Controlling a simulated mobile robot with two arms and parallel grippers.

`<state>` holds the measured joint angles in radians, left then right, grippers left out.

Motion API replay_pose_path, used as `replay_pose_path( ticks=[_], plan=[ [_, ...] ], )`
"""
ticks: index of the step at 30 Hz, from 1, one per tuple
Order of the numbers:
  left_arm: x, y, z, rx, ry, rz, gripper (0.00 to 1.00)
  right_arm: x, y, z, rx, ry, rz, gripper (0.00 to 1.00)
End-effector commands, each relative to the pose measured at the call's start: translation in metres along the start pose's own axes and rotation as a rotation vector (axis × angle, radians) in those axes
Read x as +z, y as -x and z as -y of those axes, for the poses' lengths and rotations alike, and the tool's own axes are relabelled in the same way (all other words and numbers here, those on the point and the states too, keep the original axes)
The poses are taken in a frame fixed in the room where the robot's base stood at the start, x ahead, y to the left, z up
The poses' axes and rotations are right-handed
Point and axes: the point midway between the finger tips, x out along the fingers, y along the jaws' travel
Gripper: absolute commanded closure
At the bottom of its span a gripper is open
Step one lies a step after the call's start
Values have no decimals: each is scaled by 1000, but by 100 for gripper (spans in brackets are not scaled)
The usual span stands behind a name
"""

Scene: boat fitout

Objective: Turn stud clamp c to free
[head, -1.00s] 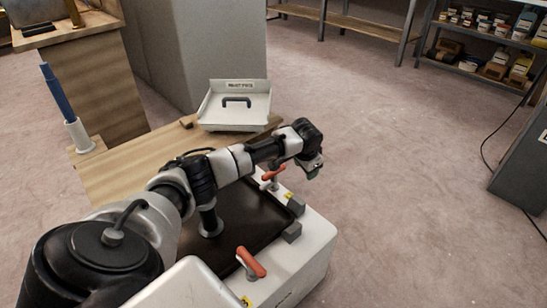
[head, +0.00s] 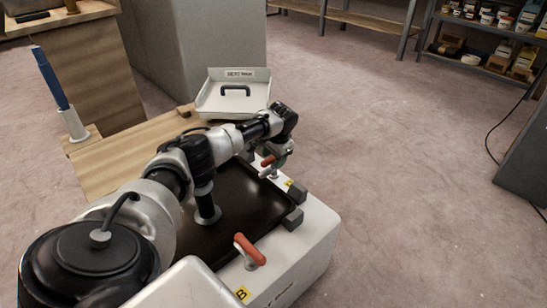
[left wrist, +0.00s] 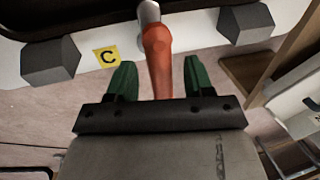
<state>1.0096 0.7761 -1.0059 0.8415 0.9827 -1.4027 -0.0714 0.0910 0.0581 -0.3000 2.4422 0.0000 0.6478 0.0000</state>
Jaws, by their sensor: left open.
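Stud clamp c has an orange-red lever on a metal stud. In the left wrist view its lever (left wrist: 158,55) runs from the stud down between my green fingers, next to a yellow label "C" (left wrist: 107,57). My left gripper (left wrist: 160,66) is open, one finger on each side of the lever with gaps showing. In the head view the lever (head: 267,161) is at the far edge of the white unit, partly hidden by my left gripper (head: 279,158). My right gripper is not in view.
A second orange lever (head: 250,249) stands nearer, by a label "B". A black panel (head: 240,205) lies in the white unit (head: 310,232), with grey blocks (head: 293,219) at its edge. A white tray (head: 233,102) sits on the wooden bench behind. Open floor lies right.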

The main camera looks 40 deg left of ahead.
Motion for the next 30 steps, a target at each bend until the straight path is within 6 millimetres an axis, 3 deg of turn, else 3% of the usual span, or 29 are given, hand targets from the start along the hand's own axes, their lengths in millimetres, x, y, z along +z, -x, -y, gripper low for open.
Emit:
replay_pose_path(
  ticks=[11, 20, 28, 30],
  plan=[
    [0, -6, 0, 0, 0, 0, 48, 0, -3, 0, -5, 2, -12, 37],
    [0, -6, 0, -1, 0, 0, 92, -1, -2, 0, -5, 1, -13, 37],
    [1, -4, 1, -1, -23, -2, 95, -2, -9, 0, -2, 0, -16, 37],
    [1, -3, 1, 0, -44, -7, 95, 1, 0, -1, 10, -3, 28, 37]
  ],
)
